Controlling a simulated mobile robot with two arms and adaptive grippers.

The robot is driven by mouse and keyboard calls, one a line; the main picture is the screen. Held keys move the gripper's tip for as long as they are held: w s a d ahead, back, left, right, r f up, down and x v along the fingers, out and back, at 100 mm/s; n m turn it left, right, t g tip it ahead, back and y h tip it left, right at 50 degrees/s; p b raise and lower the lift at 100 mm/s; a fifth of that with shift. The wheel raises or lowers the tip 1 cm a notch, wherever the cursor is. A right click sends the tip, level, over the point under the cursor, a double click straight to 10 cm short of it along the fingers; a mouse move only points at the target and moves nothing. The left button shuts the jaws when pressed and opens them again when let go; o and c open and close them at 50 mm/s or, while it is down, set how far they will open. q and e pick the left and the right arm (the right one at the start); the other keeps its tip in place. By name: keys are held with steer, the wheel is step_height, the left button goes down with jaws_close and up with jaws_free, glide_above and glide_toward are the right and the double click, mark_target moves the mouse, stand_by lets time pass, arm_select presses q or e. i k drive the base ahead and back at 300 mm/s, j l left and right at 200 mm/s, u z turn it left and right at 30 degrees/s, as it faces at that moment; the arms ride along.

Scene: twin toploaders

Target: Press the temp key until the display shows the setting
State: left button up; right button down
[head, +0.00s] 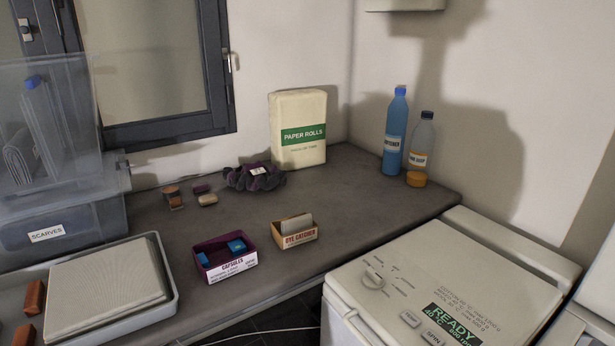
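The white toploader (400,262) stands at the lower right with its control panel on top. Its display (453,325) is dark green with light text that reads READY and, below, what looks like 40 °C and a spin figure too small to read surely. The temp key (411,319) is a small pale key left of the display. The spin key (433,338) is just below it, near the picture's bottom edge. A round dial (373,279) sits at the panel's left with small markings around it. Neither of my grippers shows.
A grey worktop (345,205) holds a capsules box (226,265), an eye catcher box (305,238), a paper rolls pack (311,147), a blue bottle (394,135) and a clear bottle (421,150). A scarves bin (85,215) and a tray (168,272) are at left. Another pale appliance (597,317) edges in at right.

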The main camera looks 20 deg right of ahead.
mark_target(410, 318)
steer(key=z, duration=1.2)
